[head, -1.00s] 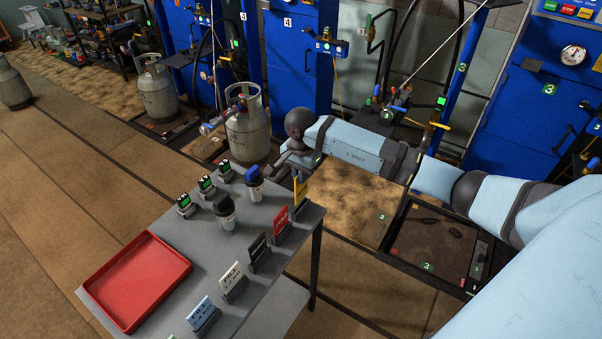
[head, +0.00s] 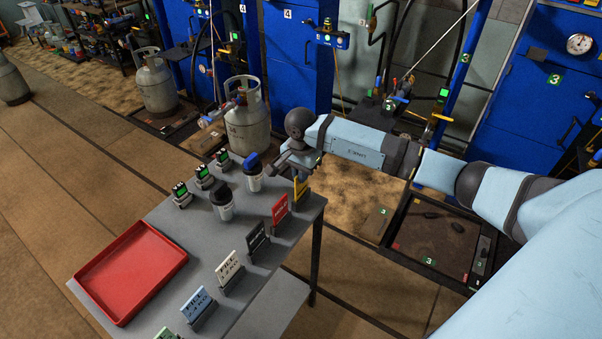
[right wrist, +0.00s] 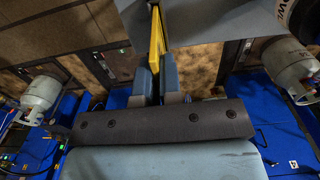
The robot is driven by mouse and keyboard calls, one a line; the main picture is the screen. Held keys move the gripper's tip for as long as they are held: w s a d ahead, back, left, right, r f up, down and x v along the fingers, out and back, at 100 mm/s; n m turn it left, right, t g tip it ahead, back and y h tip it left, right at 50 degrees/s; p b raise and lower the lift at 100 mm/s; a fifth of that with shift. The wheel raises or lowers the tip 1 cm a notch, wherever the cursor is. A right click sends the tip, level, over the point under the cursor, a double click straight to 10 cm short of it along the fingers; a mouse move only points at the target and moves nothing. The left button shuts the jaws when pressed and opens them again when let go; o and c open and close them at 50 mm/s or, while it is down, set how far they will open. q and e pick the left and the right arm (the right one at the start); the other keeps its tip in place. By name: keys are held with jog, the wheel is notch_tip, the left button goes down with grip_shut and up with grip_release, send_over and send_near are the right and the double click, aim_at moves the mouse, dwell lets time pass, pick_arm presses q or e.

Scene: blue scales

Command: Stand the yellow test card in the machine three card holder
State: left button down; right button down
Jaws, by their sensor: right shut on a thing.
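The yellow test card (head: 300,188) is upright at the table's far right corner, at the end of a row of cards. My right gripper (head: 299,174) is shut on it. In the right wrist view, the yellow card (right wrist: 155,46) shows edge-on between the fingers of the right gripper (right wrist: 157,78). Whether the card still touches its stand or the table is hidden. Machine three has a blue cabinet (head: 520,115) and a dark floor platform (head: 435,235) with green 3 labels, right of the table. I cannot make out its card holder clearly. My left gripper is not in view.
A gas cylinder (head: 247,120) stands behind. Floor left of the table is clear.

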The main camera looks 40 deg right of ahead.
jog(key=shift+f, duration=0.15)
dwell(0.3)
jog(key=shift+f+b, duration=0.75)
jog(key=shift+b, duration=0.05)
jog(key=c, duration=1.2)
grip_release()
jog(key=shift+r, duration=0.1)
notch_tip(320, 180, up, 14)
jog(key=shift+f+b, duration=0.2)
jog(key=shift+b, duration=0.6)
